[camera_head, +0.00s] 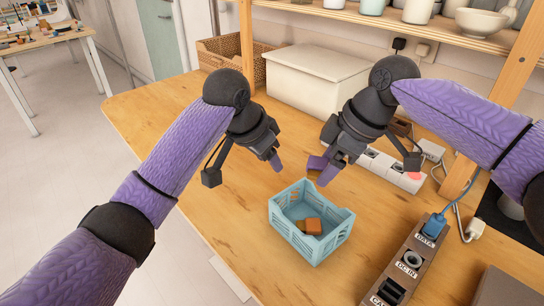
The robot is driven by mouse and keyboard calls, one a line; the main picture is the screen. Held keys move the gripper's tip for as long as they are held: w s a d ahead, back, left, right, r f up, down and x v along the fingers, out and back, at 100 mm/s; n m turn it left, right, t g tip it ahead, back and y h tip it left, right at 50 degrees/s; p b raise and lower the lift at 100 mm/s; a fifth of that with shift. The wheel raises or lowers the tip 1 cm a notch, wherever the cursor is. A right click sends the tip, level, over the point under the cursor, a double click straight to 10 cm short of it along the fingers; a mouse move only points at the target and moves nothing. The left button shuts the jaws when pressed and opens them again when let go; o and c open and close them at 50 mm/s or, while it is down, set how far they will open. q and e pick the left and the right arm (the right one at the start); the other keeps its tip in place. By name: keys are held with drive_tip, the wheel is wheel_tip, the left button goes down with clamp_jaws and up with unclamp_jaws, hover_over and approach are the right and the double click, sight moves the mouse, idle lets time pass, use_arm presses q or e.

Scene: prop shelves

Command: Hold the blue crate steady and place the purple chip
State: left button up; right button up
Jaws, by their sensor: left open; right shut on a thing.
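The light blue crate (287,232) stands on the wooden table, open at the top. Inside lie an orange-brown piece (314,226) and a darker piece beside it. My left gripper (274,162) is open and empty, above and behind the crate's far left side, apart from it. My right gripper (324,169) is shut on the purple chip (316,162), held behind and above the crate's far right side.
A white power strip (372,163) with a red light lies behind my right gripper. A dark panel of labelled sockets (407,264) with a blue plug is at front right. A white box (315,83) and a wicker basket (222,55) stand at the back. Table left of the crate is clear.

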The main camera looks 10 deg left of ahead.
sight(288, 189)
use_arm(q)
drive_tip(key=shift+s+d+m+g, duration=0.3)
drive_tip(key=shift+s+d, duration=0.2)
drive_tip(key=shift+d, duration=0.2)
drive_tip(key=x, duration=1.1)
drive_tip(key=shift+w+f, duration=0.1)
drive_tip(key=shift+c, duration=1.2)
clamp_jaws()
